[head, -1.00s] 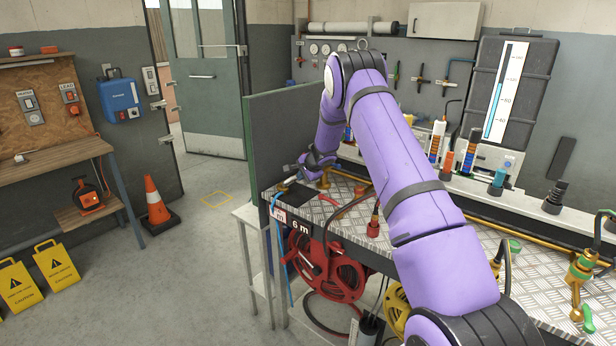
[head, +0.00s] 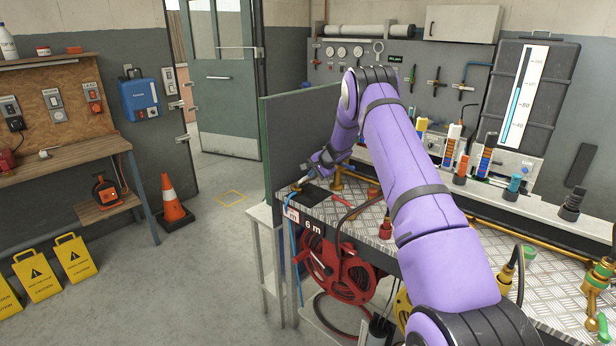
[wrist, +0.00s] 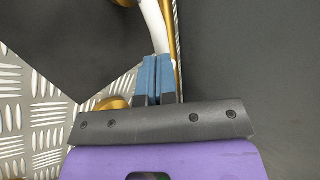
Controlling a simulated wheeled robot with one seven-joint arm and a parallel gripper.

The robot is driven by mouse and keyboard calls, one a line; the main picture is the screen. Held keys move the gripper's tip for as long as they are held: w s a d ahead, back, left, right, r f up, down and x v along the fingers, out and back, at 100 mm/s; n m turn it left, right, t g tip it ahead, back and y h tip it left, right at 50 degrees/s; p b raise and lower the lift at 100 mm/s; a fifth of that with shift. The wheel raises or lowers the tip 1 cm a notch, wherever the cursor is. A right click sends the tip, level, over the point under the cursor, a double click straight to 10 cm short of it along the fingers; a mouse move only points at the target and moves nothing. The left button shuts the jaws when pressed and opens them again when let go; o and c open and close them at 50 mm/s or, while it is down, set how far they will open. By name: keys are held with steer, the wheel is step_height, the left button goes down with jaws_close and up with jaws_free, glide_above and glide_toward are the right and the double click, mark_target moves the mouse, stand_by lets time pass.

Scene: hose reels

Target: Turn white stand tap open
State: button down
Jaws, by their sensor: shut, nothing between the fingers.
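A white, curved lever (wrist: 153,24), which looks like the handle of the white stand tap, shows at the top of the wrist view beside a brass pipe (wrist: 172,22). My gripper (wrist: 156,60) has its two blue fingers pressed together, with nothing between them. The fingertips are right at the lower end of the white lever; I cannot tell whether they touch it. In the head view my gripper (head: 322,160) is small, at the far left end of the bench by the dark green panel. The tap is not clearly visible there.
The upright panel (head: 300,128) stands close beside my gripper. A brass fitting (head: 337,178) rises from the bench nearby. A red hose reel (head: 345,272) sits below the bench top. The floor to the left is open, with an orange cone (head: 173,203).

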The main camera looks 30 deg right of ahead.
steer(key=shift+a+f, duration=0.2)
steer(key=shift+a, duration=0.1)
steer(key=v, duration=1.1)
steer(key=shift+d, duration=0.25)
steer(key=shift+w+a+r, duration=0.1)
steer(key=shift+r, duration=0.1)
steer(key=s+a+r+n, duration=0.2)
steer(key=s+a+r, duration=0.1)
steer(key=a+r, duration=0.35)
steer(key=s+a+r+n, duration=0.25)
steer(key=a+r, duration=0.25)
steer(key=r, duration=0.3)
steer(key=s+a+r+n+g, duration=0.1)
steer(key=s+a+r+n, duration=0.1)
steer(key=s+a+r, duration=0.5)
steer(key=s+a+r+n+g, duration=0.1)
steer(key=s+a+r+n, duration=0.1)
steer(key=s+a+r, duration=0.45)
steer(key=s+a+f+n+h, duration=0.1)
steer(key=s+a+n, duration=0.1)
steer(key=s, duration=1.4)
steer(key=s+a+f+n+h, duration=0.1)
steer(key=s+a+n, duration=0.2)
steer(key=s, duration=1.3)
steer(key=shift+s+f+n+g+h, duration=0.2)
steer(key=shift+f+n+g+h, duration=0.1)
steer(key=shift+n, duration=0.15)
